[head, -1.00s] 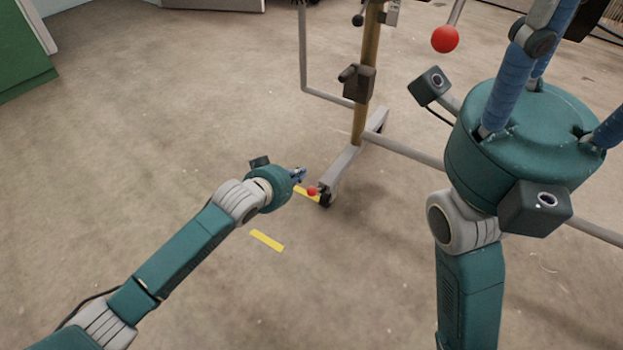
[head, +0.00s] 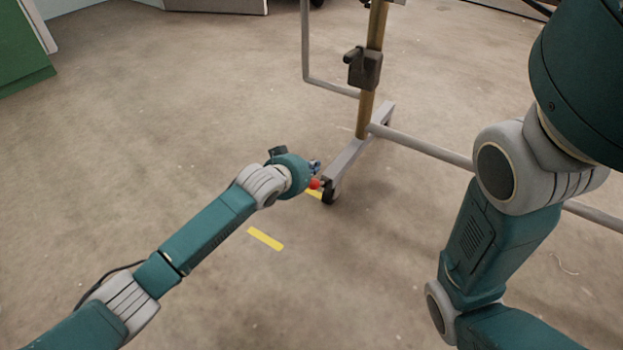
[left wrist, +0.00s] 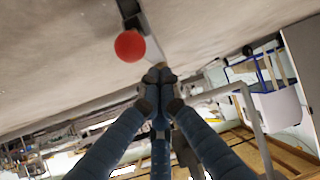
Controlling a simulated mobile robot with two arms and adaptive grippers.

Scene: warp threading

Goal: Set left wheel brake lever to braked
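The red ball knob (head: 314,184) of the brake lever sits low beside the wheel (head: 330,193) at the near end of the stand's foot. In the left wrist view the knob (left wrist: 130,46) is on a dark lever arm, up and left of my fingertips. My left gripper (head: 315,167) is right by the knob, its blue fingers small in the head view. In the left wrist view my left gripper (left wrist: 158,75) has its fingertips drawn together with nothing between them. It appears apart from the knob. My right gripper's fingers are outside the head view.
The stand's foot (head: 355,152) runs back from the wheel, with a brass-coloured post (head: 371,85) above it and a long grey crossbar (head: 430,153) going right. Yellow floor tape (head: 265,239) lies nearby.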

